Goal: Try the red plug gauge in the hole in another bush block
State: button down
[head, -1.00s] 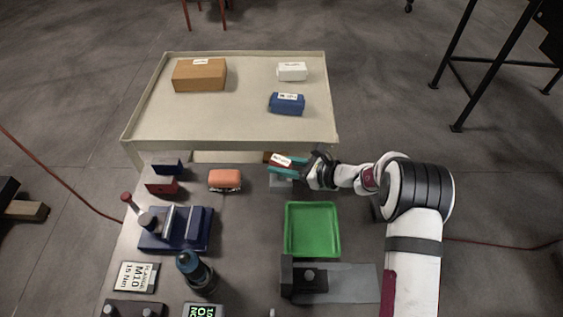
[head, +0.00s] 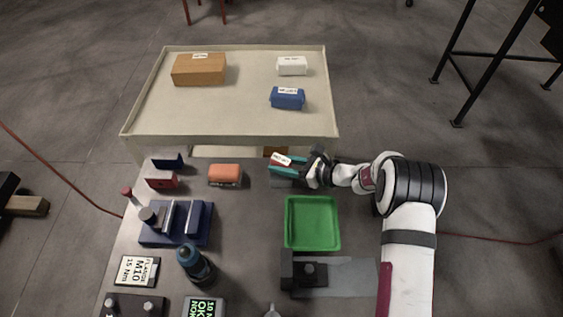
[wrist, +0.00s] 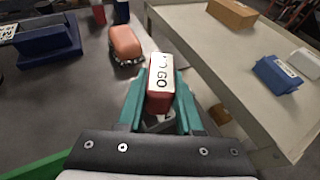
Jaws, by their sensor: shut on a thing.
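The red plug gauge (head: 281,161) has a white label and sits between the teal jaws of my gripper (head: 288,165). In the wrist view the gauge (wrist: 160,85) shows its label, which reads as "NO GO", and my gripper (wrist: 161,100) is shut on it. A grey block (head: 280,183) lies under the gauge at the table's far edge, mostly hidden by the jaws. I cannot tell whether the gauge's tip is in a hole there.
An orange-topped object (head: 225,174) stands left of the gripper. A green tray (head: 312,247) lies nearer. A blue fixture (head: 176,224) and a dark bottle (head: 194,264) are at left. A beige conveyor tray (head: 235,120) with several boxes lies beyond.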

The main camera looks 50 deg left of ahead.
dwell(0.5)
jog(key=shift+r, duration=3.3)
